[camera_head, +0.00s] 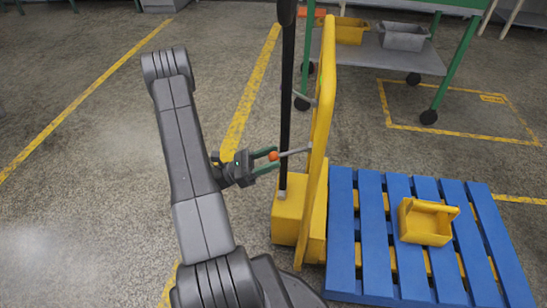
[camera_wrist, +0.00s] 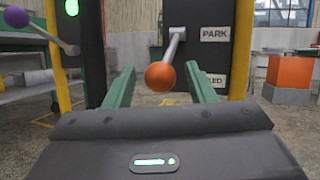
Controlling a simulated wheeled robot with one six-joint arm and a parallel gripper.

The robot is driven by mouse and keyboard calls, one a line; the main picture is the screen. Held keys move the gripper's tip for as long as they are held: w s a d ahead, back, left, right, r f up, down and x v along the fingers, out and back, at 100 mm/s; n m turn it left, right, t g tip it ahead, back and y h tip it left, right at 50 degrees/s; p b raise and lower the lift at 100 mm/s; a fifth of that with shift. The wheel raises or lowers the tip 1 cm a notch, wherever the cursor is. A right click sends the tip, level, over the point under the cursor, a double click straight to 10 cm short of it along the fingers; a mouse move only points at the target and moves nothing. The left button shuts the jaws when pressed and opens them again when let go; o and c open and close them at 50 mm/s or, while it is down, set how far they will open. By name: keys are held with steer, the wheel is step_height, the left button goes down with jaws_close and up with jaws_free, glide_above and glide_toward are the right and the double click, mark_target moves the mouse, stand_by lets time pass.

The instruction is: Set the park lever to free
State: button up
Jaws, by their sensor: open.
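The park lever is a silver rod with an orange ball knob (camera_wrist: 160,76) at its end, beside a PARK label (camera_wrist: 215,34) on a dark panel. In the wrist view the rod slopes down from its upper end to the knob. A lower label is partly hidden and only its end reads. The knob also shows in the head view (camera_head: 273,156), beside the yellow upright (camera_head: 321,95). My gripper (camera_wrist: 160,84) is open, its green fingers on either side of the knob. It also shows in the head view (camera_head: 276,158). I cannot tell whether either finger touches the knob.
Another lever with a purple knob (camera_wrist: 17,17) is at the left in the wrist view, near a green light (camera_wrist: 71,7). A blue pallet (camera_head: 343,240) with a yellow bin (camera_head: 425,222) lies right of the yellow base (camera_head: 287,218). A wheeled cart (camera_head: 390,55) stands behind.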

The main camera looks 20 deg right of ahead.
steer(key=shift+s+d+r, duration=0.15)
steer(key=shift+d+r, duration=0.1)
steer(key=shift+d, duration=0.35)
jaws_close()
steer(key=shift+r, duration=0.15)
